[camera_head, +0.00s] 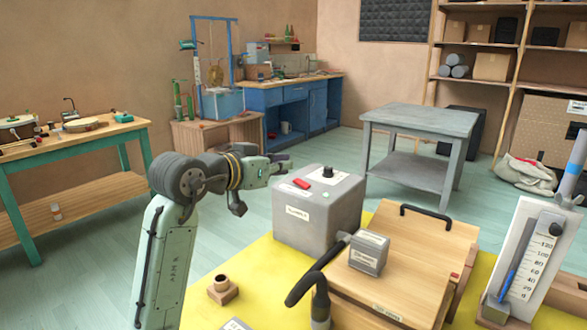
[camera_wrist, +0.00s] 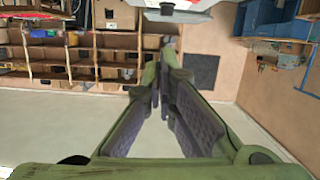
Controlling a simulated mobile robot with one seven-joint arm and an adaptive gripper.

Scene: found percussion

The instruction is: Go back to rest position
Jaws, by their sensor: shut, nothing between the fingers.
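My gripper (camera_head: 284,164) is at the end of my green and grey arm, raised left of centre in the head view. It points right, toward the grey box (camera_head: 315,215) with a red button and a black knob on top. It looks near the box's upper left edge; I cannot tell the exact gap. In the wrist view, the two fingers of my gripper (camera_wrist: 164,88) come together with nothing between them.
The yellow tabletop (camera_head: 262,270) carries the grey box, a wooden box with a black handle (camera_head: 425,230), a black curved lever (camera_head: 315,275) and an upright white gauge (camera_head: 525,265). A grey table (camera_head: 420,120) stands behind. Open floor lies left of my arm.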

